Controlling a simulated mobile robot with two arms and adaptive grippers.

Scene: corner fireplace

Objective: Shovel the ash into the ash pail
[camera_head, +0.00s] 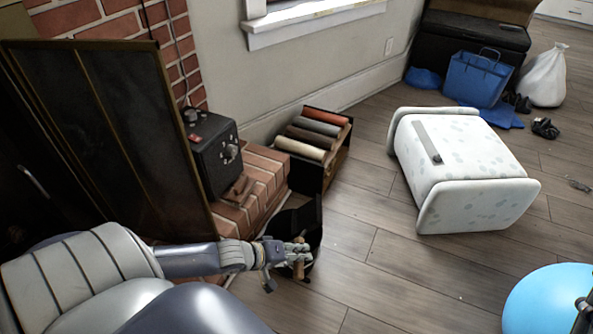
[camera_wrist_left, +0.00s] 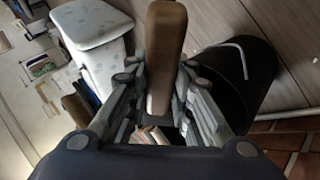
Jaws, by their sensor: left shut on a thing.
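My left gripper (camera_head: 298,256) is low, beside the brick hearth, shut on a brown wooden handle (camera_head: 299,268). In the left wrist view the handle (camera_wrist_left: 166,45) stands up between the fingers; the tool's other end cannot be made out. A black pail (camera_head: 312,218) stands on the floor just behind the gripper, partly hidden by it. It also shows as a dark round shape in the left wrist view (camera_wrist_left: 262,75), with a thin grey curved rod near it. I see no ash. A dark part at the lower right edge may be my right gripper (camera_head: 584,316); its jaws are unclear.
A brick hearth (camera_head: 262,180) carries a black box (camera_head: 212,150) and a dark fire screen (camera_head: 110,130). A black crate (camera_head: 335,160) of coloured rolls stands behind the pail. A white patterned stool (camera_head: 465,165) and a blue ball (camera_head: 540,300) are to the right, with clear floor between.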

